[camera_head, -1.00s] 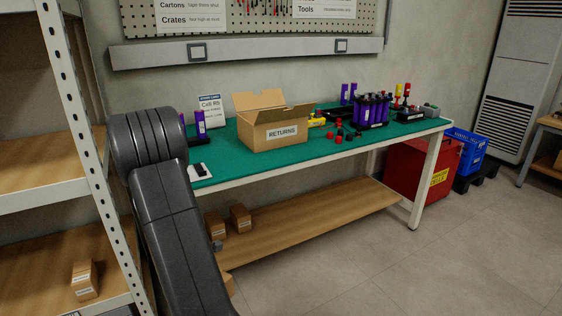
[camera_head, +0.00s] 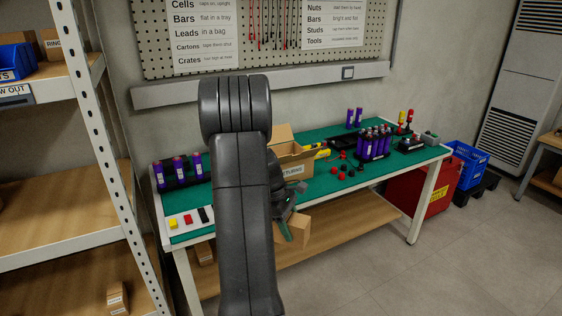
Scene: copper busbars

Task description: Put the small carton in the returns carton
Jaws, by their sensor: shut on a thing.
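The returns carton (camera_head: 291,164) is an open brown box on the green-topped bench, with its flaps up. My arm hides its left part and some of its label. My gripper (camera_head: 294,225) is just right of my arm, below the returns carton in the picture, at the bench's front edge. It is shut on a small brown carton (camera_head: 293,233), which looks tilted and held in the air in front of the bench. The fingertips are small and partly hidden.
The green bench top (camera_head: 320,183) holds purple cells (camera_head: 374,143), red caps and black trays right of the returns carton. More purple cells (camera_head: 180,170) stand at the left. A white shelf rack (camera_head: 100,150) stands close on the left. Open floor (camera_head: 370,280) lies at the front right.

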